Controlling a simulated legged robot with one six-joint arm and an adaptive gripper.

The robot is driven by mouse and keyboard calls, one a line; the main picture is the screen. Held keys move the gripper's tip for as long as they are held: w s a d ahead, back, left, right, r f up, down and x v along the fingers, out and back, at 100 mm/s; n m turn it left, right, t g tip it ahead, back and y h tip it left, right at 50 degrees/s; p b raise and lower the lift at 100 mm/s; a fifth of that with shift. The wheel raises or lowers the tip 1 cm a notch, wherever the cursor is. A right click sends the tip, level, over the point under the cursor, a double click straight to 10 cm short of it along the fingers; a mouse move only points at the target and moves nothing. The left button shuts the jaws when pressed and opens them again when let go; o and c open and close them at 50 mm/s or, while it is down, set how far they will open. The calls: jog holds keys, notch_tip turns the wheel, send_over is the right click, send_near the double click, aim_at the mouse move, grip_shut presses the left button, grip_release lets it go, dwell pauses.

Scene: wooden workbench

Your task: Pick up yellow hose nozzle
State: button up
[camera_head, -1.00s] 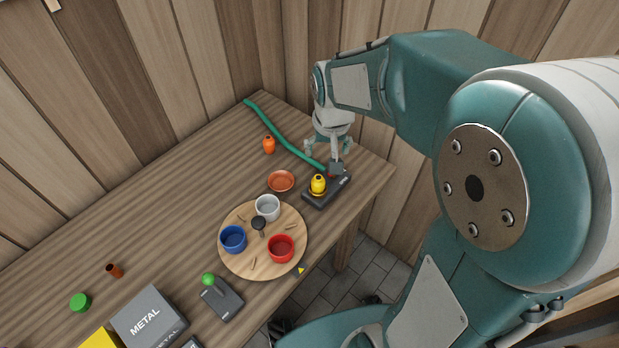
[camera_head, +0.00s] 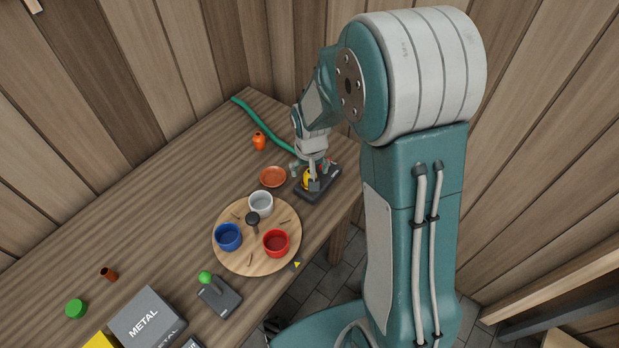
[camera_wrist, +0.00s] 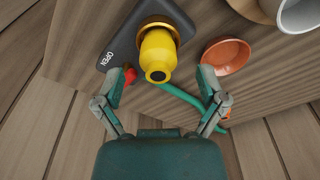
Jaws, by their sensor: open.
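The yellow hose nozzle (camera_wrist: 158,55) stands on a dark base marked OPEN (camera_wrist: 122,40), with its dark-tipped end toward the wrist camera. In the head view the nozzle (camera_head: 307,180) is partly hidden behind my gripper (camera_head: 312,178). In the wrist view my gripper (camera_wrist: 164,88) is open, its two fingers apart on either side of the nozzle's near end. I cannot tell whether either finger touches it. A small red part (camera_wrist: 130,75) shows at the base next to the left finger.
A terracotta dish (camera_head: 272,177) lies left of the base. A round wooden board (camera_head: 225,258) holds white, blue and red cups. A green-knobbed lever (camera_head: 206,279) and metal box (camera_head: 148,322) are nearer.

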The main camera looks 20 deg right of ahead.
jog(key=shift+w+f, duration=0.1)
jog(key=shift+f, duration=0.7)
jog(key=c, duration=1.1)
jog(key=shift+c, duration=0.3)
